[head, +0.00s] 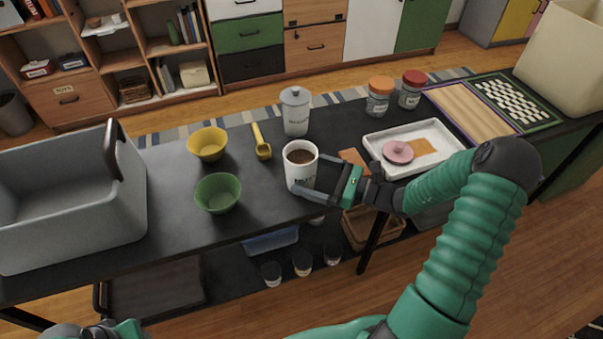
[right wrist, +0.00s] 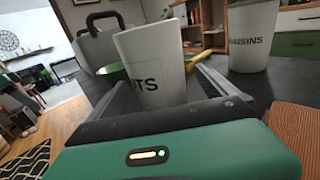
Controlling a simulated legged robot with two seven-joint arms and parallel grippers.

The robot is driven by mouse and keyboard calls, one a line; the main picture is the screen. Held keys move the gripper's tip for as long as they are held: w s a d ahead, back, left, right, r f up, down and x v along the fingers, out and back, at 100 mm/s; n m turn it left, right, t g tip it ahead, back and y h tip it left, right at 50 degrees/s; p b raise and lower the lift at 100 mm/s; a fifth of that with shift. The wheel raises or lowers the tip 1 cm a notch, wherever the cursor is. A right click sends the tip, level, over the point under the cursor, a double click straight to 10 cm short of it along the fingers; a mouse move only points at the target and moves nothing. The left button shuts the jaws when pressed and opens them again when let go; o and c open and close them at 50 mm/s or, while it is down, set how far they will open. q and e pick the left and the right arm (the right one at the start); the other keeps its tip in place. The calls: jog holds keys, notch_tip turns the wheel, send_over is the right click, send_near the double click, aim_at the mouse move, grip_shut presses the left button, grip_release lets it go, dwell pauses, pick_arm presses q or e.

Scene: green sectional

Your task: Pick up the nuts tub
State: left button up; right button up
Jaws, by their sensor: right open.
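The nuts tub (head: 300,178) is a white, open-topped tub with brown contents, upright on the dark table. In the right wrist view the tub (right wrist: 152,65) shows the letters "TS". My right gripper (head: 307,172) is open, with one finger on each side of the tub. A gap to the right finger shows in the wrist view; whether the left finger touches is unclear. My left gripper (head: 98,331) is partly cut off at the bottom left, away from the tub.
A lidded raisins tub (head: 296,115) stands behind the nuts tub. A yellow scoop (head: 262,143), yellow bowl (head: 207,145) and green bowl (head: 217,194) lie to the left. A white tray (head: 432,131) and two jars are to the right. A grey bin (head: 75,205) fills the left end.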

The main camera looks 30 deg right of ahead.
jog(key=x, duration=0.2)
jog(key=shift+w+a, duration=0.3)
jog(key=shift+a, duration=0.05)
jog(key=shift+s+d, duration=0.1)
jog(key=shift+d, duration=0.05)
jog(key=c, duration=1.9)
